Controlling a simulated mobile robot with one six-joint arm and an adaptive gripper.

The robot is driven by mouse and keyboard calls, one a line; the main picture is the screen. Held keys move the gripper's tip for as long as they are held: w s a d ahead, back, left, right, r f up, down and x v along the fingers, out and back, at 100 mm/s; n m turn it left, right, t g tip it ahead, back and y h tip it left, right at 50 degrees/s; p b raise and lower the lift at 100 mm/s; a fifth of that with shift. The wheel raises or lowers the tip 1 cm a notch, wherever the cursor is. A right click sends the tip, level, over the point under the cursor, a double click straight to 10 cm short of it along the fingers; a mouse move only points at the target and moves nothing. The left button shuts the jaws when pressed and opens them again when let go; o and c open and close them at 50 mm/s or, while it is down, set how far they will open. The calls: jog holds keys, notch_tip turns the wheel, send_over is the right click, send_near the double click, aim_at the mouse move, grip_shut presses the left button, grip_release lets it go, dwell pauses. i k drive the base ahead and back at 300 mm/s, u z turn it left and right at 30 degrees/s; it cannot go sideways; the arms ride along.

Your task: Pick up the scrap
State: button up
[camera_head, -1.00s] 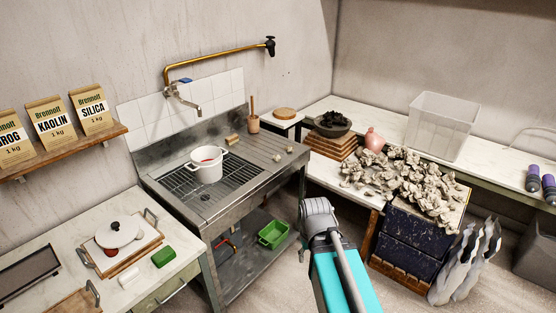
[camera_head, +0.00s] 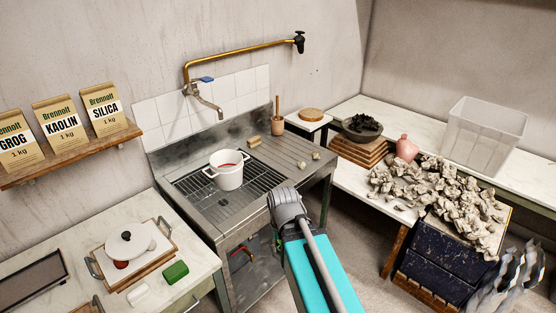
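A large heap of pale grey clay scrap (camera_head: 445,195) lies on the right bench and on top of the dark blue cabinet. Two small pale lumps (camera_head: 302,155) lie on the drainboard of the metal sink; I cannot tell whether they are scrap too. My arm rises from the bottom middle, in front of the sink's right side. Its grey joint is seen near the sink's front edge. My gripper's fingers do not show, so its state is not seen.
A white pot (camera_head: 229,176) stands on the metal sink (camera_head: 205,205). A clear bin (camera_head: 485,137), a pink vase (camera_head: 406,149) and a dark bowl (camera_head: 361,130) on boards stand on the right bench. A blue cabinet (camera_head: 440,265) stands below the heap. Floor shows between sink and cabinet.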

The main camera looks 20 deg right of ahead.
aim_at(301, 164)
jog(key=u, duration=0.3)
jog(key=i, duration=1.25)
